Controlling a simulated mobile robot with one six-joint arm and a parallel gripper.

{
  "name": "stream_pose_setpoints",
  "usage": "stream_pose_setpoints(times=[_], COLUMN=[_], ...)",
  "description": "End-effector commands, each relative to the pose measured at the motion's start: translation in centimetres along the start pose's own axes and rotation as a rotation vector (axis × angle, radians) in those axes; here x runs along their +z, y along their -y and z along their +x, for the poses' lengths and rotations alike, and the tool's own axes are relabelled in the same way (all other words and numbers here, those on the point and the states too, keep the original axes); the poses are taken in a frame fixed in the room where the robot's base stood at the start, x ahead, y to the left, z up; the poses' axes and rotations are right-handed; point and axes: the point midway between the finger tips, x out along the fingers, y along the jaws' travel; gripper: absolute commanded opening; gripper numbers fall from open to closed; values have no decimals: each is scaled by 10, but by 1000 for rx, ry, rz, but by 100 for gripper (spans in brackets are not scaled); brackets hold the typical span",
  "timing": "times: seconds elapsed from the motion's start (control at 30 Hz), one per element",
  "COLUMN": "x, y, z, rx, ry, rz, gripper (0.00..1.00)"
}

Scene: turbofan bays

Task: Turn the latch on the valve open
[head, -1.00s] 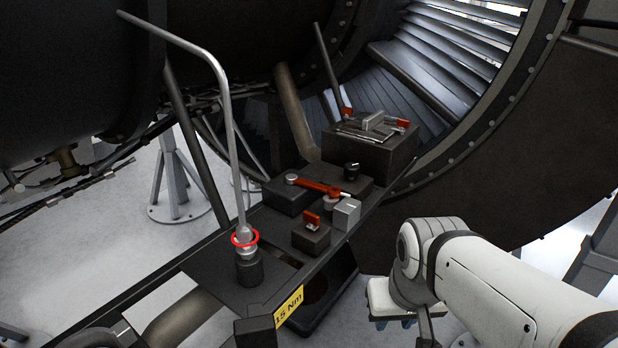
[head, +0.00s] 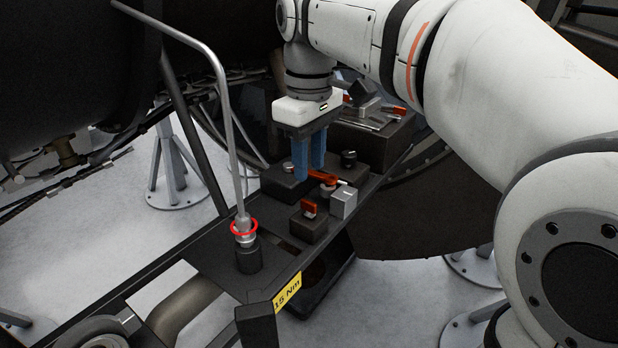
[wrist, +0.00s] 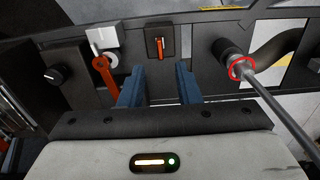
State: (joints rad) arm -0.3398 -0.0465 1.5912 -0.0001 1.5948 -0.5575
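My gripper (head: 309,172) points down with its two blue fingers above the dark bench, near the orange-red lever (head: 322,178) in the head view. In the wrist view the fingers (wrist: 160,85) are apart with nothing between them. A small red latch (wrist: 160,47) stands on a dark block (head: 306,229), ahead of the finger gap in the wrist view; the latch also shows in the head view (head: 309,208). The orange-red lever (wrist: 104,75) sits left of the fingers by a white round hub. I cannot tell which of the two is the valve's latch.
A pale grey cube (head: 343,203) stands beside the latch block. A black knob (head: 348,158) is behind it. A tall bent bar rises from a red-ringed fitting (head: 244,228) at the bench's near left. A tool block (head: 375,145) stands at the far end, partly hidden by my arm.

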Motion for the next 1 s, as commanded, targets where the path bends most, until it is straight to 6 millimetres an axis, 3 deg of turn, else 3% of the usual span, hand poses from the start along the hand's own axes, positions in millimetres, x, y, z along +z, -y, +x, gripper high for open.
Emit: stream_pose_setpoints(times=[0.5,0.87,1.0], x=[-1,-2,-2], y=[1,1,1], z=[66,75,75], rx=[-2,-1,-1], ry=[3,2,2], rz=[-10,-10,-10], gripper=[30,30,21])
